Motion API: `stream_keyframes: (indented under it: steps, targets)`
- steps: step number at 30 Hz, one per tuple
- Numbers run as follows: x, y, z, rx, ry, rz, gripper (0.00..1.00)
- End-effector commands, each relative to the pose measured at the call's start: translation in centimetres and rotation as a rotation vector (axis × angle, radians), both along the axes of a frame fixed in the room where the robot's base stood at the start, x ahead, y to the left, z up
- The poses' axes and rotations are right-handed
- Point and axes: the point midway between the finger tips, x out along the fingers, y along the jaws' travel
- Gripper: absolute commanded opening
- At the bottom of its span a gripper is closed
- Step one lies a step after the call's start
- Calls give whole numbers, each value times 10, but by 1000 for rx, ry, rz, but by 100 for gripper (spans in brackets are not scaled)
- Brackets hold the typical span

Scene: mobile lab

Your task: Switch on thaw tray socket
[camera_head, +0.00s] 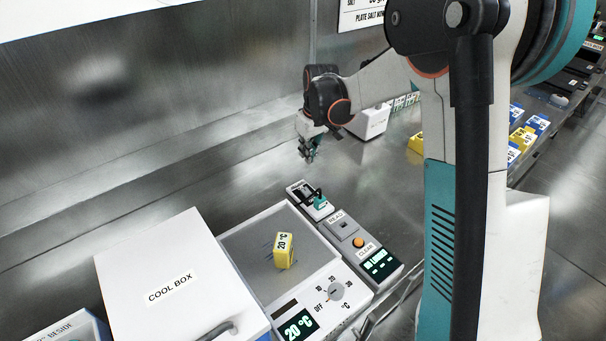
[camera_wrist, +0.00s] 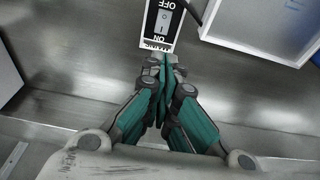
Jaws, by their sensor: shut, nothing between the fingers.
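The socket strip (camera_head: 300,189) lies on the steel bench behind the thaw tray (camera_head: 258,228), with a dark and teal plug piece at its near end. In the wrist view its switch plate (camera_wrist: 163,22) is upside down, with a grey rocker and the word OFF. Which way the rocker is pressed I cannot tell. My gripper (camera_head: 309,152) is shut and empty, above the bench beyond the strip's far end. In the wrist view its closed fingertips (camera_wrist: 167,62) overlap the plate's near edge; contact is unclear.
A yellow 20 °C block (camera_head: 284,251) sits on the tray, near a dial (camera_head: 336,291) and a 20 °C display (camera_head: 299,326). A white cool box (camera_head: 170,280) stands left. A READ/CLEAR panel (camera_head: 357,243) sits right. Bench behind is mostly clear.

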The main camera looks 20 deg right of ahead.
Motion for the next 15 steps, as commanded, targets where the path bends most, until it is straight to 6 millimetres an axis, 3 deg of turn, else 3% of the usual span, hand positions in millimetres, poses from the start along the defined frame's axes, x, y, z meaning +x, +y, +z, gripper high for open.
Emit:
stream_keyframes:
  steps: [5,15]
  targets:
    - [3,2,-22,0,0,1,0]
    - [15,7,-88,0,0,1,0]
